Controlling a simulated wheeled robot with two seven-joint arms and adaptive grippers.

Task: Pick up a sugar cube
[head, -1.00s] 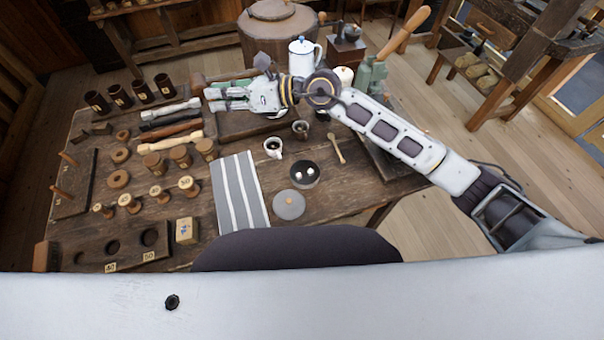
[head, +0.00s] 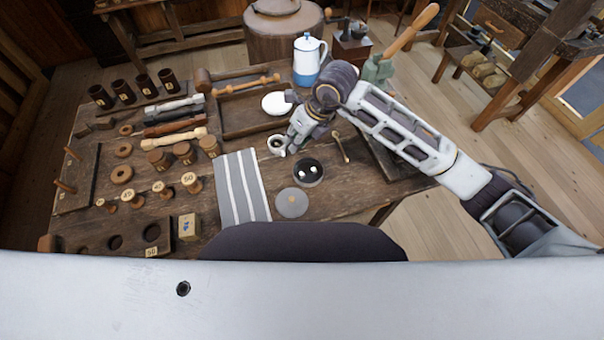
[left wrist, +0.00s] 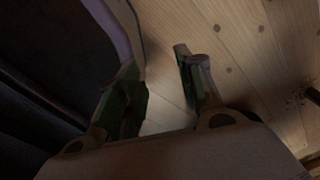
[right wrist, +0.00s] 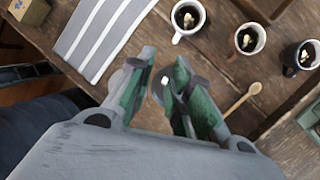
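White sugar cubes (head: 305,170) sit in a small dark round bowl (head: 309,182) right of the striped cloth. One cube (right wrist: 165,80) shows between my right fingers in the right wrist view, with part of the bowl; the fingers hide the rest. My right gripper (head: 294,148) is near the white cup, just behind the bowl in the head view. In the right wrist view it (right wrist: 165,64) is open, with nothing between its pads in contact. My left gripper (left wrist: 158,72) is open and empty over the wooden floor, and is not visible in the head view.
A white cup (right wrist: 188,18), a brown cup (right wrist: 248,38) and a dark cup (right wrist: 302,55) stand nearby. A wooden spoon (head: 340,146) lies right of the bowl. A grey round lid (head: 292,202) lies in front. The striped cloth (head: 240,188) lies left.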

